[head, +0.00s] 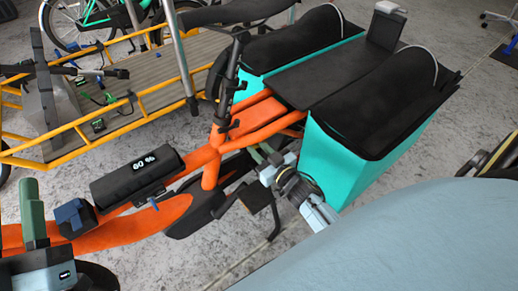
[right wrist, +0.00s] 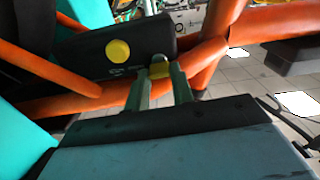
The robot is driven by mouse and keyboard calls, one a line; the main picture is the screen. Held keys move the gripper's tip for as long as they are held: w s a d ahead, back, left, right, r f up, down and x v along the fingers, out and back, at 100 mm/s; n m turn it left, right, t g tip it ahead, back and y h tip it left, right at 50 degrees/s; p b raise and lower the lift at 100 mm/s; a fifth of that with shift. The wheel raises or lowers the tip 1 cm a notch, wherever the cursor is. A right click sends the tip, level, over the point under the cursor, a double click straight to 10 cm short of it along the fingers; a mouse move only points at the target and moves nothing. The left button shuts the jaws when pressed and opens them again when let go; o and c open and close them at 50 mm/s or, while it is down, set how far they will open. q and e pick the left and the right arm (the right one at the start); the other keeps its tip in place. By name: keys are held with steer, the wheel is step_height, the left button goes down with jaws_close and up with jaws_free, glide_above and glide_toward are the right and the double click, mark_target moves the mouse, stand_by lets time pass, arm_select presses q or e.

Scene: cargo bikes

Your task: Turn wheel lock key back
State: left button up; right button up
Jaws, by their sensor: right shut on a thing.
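In the right wrist view, the wheel lock is a black box (right wrist: 120,52) with a round yellow button (right wrist: 117,51), beside the orange tubes of the bike. In the head view, my right gripper (head: 262,154) reaches between the orange frame (head: 215,158) and the teal box; the lock and key are hidden there. My left gripper (head: 33,212) is at the lower left over the orange frame, and its finger gap cannot be made out.
Teal boxes with black covers (head: 325,165) stand right of my right gripper. A black pack (head: 138,178) with white characters lies on the orange frame. A yellow-railed cargo bed (head: 150,75) stands behind on the left. Grey floor (head: 450,125) is open at the right.

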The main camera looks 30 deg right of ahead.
steer(key=shift+n, duration=1.3)
steer(key=shift+n+p, duration=0.3)
steer(key=shift+n, duration=0.7)
steer(key=shift+a+n, duration=0.1)
steer(key=shift+n, duration=0.7)
steer(key=n, duration=0.4)
steer(key=shift+f+n, duration=0.15)
steer(key=shift+n, duration=0.15)
steer(key=n, duration=0.2)
steer(key=shift+n+b, duration=0.35)
steer(key=shift+n, duration=0.05)
arm_select(q)
steer(key=shift+s+a+r+t+b, duration=0.1)
steer(key=shift+s+r+t+b, duration=0.2)
steer(key=shift+r+t+b, duration=0.15)
arm_select(e)
steer(key=shift+f+n, duration=0.1)
steer(key=shift+n, duration=1.8)
